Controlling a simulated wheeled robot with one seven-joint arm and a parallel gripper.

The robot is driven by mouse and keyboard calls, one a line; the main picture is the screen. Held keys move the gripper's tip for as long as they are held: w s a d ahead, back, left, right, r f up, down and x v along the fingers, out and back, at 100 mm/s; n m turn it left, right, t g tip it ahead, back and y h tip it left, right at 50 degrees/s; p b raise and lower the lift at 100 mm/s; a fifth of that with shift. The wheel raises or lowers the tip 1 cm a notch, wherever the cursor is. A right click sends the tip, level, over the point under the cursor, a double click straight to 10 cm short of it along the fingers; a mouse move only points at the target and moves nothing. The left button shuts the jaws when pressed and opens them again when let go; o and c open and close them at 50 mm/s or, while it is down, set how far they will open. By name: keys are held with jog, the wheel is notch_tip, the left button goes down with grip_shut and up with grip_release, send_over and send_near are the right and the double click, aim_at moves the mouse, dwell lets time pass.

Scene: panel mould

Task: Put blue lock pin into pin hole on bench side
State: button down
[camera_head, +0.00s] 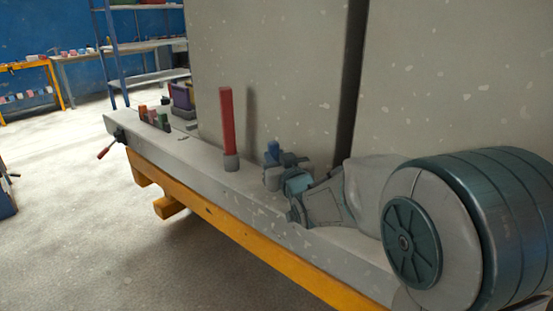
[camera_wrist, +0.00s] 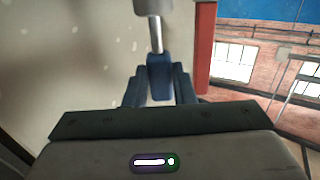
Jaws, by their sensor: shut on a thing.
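The blue lock pin shows in the head view (camera_head: 272,148) as a small blue piece at the end of my arm. My gripper (camera_head: 281,162) is shut on it at the bench's edge. In the wrist view, the pin's blue grip (camera_wrist: 160,75) is between my dark blue fingers (camera_wrist: 158,86). A thin metal shaft runs from it to a grey collar (camera_wrist: 150,5). The collar also shows below the pin in the head view (camera_head: 272,179). How deep the shaft sits in the collar's hole cannot be told.
A red upright bar (camera_head: 227,120) stands in a grey collar (camera_head: 231,162) to the left; it is close in the wrist view (camera_wrist: 204,45). Large grey panels (camera_head: 270,70) rise behind the bench side (camera_head: 190,165). Small coloured blocks (camera_head: 153,118) sit at its far end.

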jog(key=shift+f+b, duration=0.4)
jog(key=shift+f, duration=0.05)
jog(key=shift+r, duration=0.15)
jog(key=shift+r+p, duration=0.6)
jog(key=shift+r, duration=0.5)
jog(key=shift+b, duration=1.1)
dwell(1.1)
jog(key=shift+f+b, duration=1.2)
jog(key=shift+b, duration=0.05)
jog(key=c, duration=1.1)
grip_release()
jog(key=shift+c, duration=0.2)
jog(key=shift+s, duration=0.1)
